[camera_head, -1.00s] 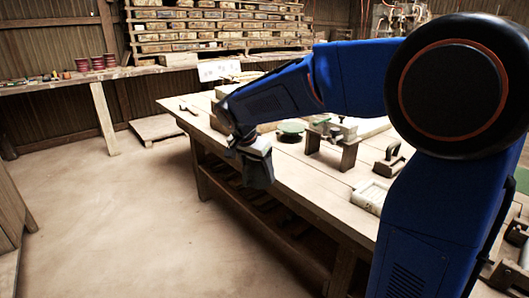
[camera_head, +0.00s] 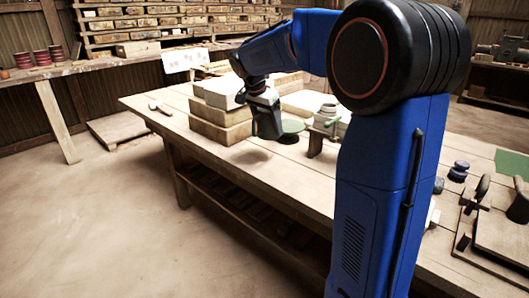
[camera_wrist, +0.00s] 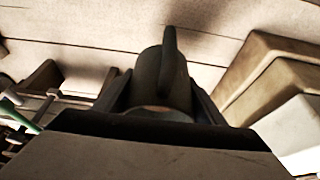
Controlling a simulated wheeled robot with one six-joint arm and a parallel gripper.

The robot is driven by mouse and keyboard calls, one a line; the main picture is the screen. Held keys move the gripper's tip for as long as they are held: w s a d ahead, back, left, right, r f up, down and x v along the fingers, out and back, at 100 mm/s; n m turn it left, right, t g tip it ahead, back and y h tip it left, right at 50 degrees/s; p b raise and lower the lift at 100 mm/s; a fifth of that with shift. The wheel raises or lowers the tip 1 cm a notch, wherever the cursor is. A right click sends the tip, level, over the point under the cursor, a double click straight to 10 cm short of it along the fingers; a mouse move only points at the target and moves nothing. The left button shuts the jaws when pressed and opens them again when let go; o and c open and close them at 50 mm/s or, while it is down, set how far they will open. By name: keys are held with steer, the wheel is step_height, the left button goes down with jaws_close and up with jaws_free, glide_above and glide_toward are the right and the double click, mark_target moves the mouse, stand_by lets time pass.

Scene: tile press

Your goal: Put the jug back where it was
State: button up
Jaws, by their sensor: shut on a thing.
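A dark grey jug (camera_head: 268,124) hangs under my gripper (camera_head: 262,98) in the head view. It is above the wooden table (camera_head: 230,183), with a shadow on the planks below it. The jug's far side is hidden.
Stacked pale blocks (camera_head: 219,130) stand close to the left of the jug; they also show at the right of the wrist view (camera_wrist: 270,75).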

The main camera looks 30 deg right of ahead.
mark_target(260, 131)
steer(key=shift+f, duration=4.55)
steer(key=o, duration=1.8)
steer(key=shift+f, duration=0.15)
steer(key=v, duration=1.1)
steer(key=shift+s+a+r, duration=0.1)
steer(key=shift+a+r, duration=0.1)
steer(key=shift+r, duration=0.45)
